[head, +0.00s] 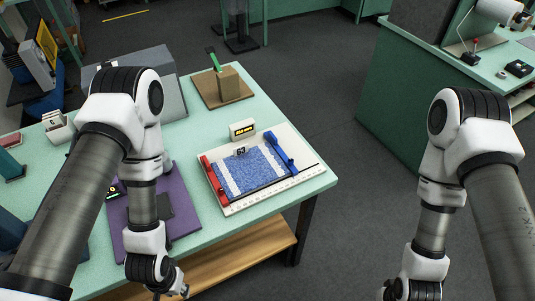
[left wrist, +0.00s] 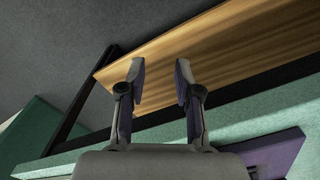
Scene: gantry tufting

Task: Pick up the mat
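A blue mat with white bands (head: 250,170) lies flat on a white tray-like frame (head: 290,185) on the green table. A red bar (head: 214,178) is at its left side and a blue bar (head: 279,150) at its right. My left gripper (left wrist: 160,75) is open and empty in the left wrist view, beyond the table's front edge above a wooden lower shelf. In the head view it is at the bottom, left of and nearer than the mat. My right gripper's fingers are not visible; its arm hangs off the table's right.
A purple pad (head: 182,214) lies left of the frame, partly behind my left arm. A small display box (head: 242,129) stands behind the frame, and a brown block on a board (head: 228,85) farther back. The wooden shelf (left wrist: 220,50) juts below the table. Floor right of the table is clear.

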